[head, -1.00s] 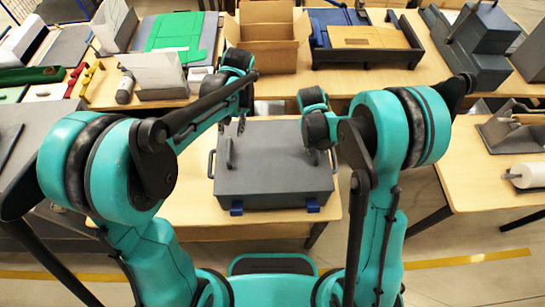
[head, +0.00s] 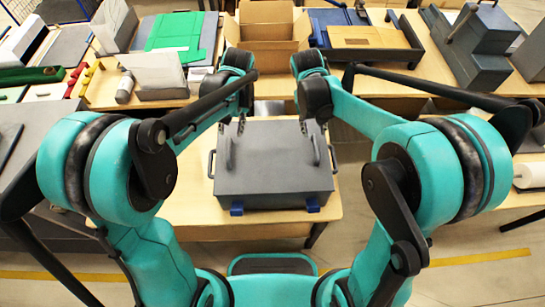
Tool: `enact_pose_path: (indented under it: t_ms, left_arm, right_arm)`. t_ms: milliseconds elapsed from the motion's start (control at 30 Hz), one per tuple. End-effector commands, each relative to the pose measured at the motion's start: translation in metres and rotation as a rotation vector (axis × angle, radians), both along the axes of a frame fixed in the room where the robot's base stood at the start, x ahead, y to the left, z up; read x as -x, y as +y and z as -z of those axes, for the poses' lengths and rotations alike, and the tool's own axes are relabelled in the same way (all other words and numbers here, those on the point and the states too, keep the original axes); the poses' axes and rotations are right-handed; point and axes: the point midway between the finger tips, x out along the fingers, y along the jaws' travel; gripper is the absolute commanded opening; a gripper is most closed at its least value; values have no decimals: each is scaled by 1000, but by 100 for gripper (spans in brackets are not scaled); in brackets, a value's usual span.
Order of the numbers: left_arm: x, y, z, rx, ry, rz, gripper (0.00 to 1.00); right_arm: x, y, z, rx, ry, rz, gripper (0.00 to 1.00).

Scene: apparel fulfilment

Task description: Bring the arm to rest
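My two arms reach forward over the small table, one on each side of the dark grey case. My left gripper (head: 232,126) hangs at the case's far left corner, its small fingertips apart with nothing seen between them. My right gripper (head: 313,126) hangs at the far right corner in a near mirror pose. Its fingertips also look apart and empty, though they are small and partly hidden by the wrist.
The closed grey case (head: 273,170) with side handles stands on the light wooden table (head: 190,195). Behind it, a long bench holds an open cardboard box (head: 267,48), a blue tray with a cardboard piece (head: 365,37), a green sheet (head: 175,32) and dark grey machines (head: 472,45).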

Motion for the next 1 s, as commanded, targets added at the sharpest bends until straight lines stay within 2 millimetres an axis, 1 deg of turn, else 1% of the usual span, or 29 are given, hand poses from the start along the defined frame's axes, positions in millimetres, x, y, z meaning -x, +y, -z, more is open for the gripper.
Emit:
enact_pose_path:
  t_ms: [333,467,567,700,767,867,1000]
  left_arm:
    - [1,0,0,1,-2,0,34]
    - [9,5,-7,16,-29,6,34]
    - [24,13,-17,44,-83,18,34]
    - [55,26,-30,92,-193,42,34]
    - [69,30,-33,109,-242,51,34]
    - [92,37,-34,133,-327,65,34]
    - [121,45,-29,159,-445,80,34]
  right_arm:
    - [0,0,0,-1,-2,0,34]
    - [9,-5,-6,-16,-28,-3,34]
    - [24,-13,-16,-45,-82,-7,34]
    - [55,-26,-28,-94,-191,-15,34]
    - [68,-31,-31,-113,-241,-17,34]
    - [90,-37,-33,-142,-323,-21,34]
    - [120,-45,-27,-173,-440,-21,34]
